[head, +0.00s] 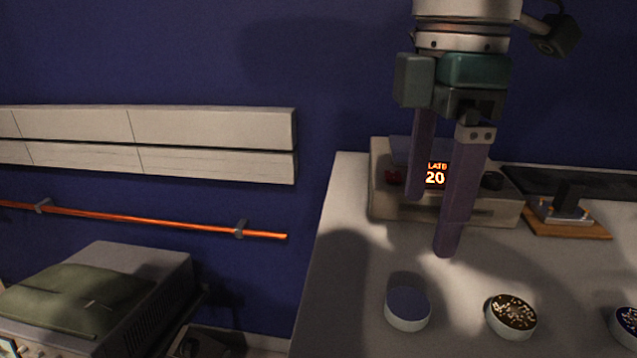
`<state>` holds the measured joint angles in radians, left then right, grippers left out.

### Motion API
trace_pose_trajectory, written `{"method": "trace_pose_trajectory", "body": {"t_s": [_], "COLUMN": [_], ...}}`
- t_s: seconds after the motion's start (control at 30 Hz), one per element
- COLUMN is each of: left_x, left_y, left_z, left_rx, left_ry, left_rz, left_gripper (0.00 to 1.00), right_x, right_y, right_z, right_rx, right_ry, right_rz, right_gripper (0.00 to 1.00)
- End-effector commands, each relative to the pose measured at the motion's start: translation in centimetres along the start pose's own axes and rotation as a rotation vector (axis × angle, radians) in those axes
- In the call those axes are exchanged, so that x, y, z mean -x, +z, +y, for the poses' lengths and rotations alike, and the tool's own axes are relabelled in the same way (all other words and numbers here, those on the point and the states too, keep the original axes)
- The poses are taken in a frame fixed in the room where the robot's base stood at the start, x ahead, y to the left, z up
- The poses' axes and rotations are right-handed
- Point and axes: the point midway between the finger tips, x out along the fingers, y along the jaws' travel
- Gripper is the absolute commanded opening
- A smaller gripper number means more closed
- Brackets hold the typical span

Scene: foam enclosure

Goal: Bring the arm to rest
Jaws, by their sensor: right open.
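My right gripper (430,228) hangs down from the top of the head view, over the light worktop (340,240). Its two long purple fingers stand apart, with nothing between them. The fingers partly cover a beige device (390,208) with a lit display (435,175) reading "20". The fingertips are above the worktop, behind the round blue-topped tin (408,308); I cannot tell their exact height. My left gripper is not in view.
A dark-topped round tin with light specks (511,316) and another at the right edge (625,325) stand on the worktop. A small wooden-based device (567,215) is at right. A grey box with a green cushion (80,298) is at lower left. An orange rod (140,220) runs along the wall.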

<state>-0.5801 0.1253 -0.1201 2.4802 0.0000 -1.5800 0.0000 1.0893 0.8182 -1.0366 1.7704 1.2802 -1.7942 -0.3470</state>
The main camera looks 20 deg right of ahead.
Motion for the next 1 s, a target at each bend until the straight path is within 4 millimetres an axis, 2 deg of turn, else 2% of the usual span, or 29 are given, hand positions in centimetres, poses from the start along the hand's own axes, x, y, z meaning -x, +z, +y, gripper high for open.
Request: {"method": "trace_pose_trajectory", "body": {"t_s": [0.33, 0.47, 0.67, 0.8, 0.9, 1.0], "left_x": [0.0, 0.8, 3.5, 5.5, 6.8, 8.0], "left_y": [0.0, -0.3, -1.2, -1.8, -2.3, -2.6], "left_z": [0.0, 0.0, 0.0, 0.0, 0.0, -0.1], "left_rx": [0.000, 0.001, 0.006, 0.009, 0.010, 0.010], "left_ry": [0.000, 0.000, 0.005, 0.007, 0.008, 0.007], "left_rz": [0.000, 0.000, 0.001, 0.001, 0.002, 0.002], "left_gripper": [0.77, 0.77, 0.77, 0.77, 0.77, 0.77], "right_x": [-0.1, -0.6, -2.6, -2.7, -2.4, -1.9], "right_y": [-0.1, -1.2, -5.8, -8.4, -8.8, -7.8], "right_z": [0.0, -1.0, -5.8, -9.4, -11.3, -12.5], "right_rx": [0.002, 0.019, 0.017, -0.103, -0.251, -0.424], "right_ry": [0.000, 0.001, 0.015, 0.024, 0.030, 0.046], "right_rz": [0.001, 0.020, 0.154, 0.292, 0.369, 0.408], "right_gripper": [0.92, 0.92, 0.92, 0.92, 0.92, 0.92]}}
